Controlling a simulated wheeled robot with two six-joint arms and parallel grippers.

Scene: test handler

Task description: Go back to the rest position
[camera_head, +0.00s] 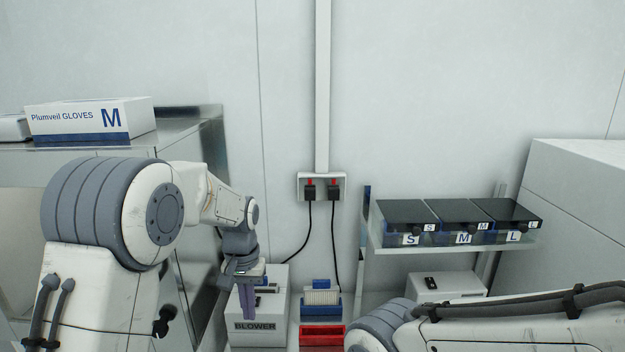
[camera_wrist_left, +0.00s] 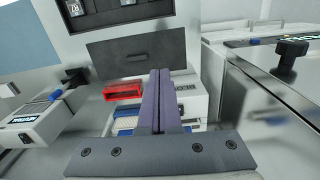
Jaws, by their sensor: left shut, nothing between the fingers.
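My left gripper (camera_head: 248,315) hangs pointing down in the head view, in front of the white box marked BLOWER (camera_head: 256,334). Its purple fingers are shut together with nothing between them. In the left wrist view the shut fingers (camera_wrist_left: 161,75) reach up the middle of the picture and hide part of a white box behind them. Whether the fingertips touch the blower I cannot tell. My right arm lies low across the right of the head view, and its gripper is out of the picture.
A red tray (camera_head: 321,336) and a blue rack (camera_head: 320,303) stand right of the blower. A shelf (camera_head: 452,246) holds black-lidded boxes marked S, M and L. A glove box (camera_head: 90,118) lies on a metal cabinet at left. Two black plugs (camera_head: 322,190) trail cables down the wall.

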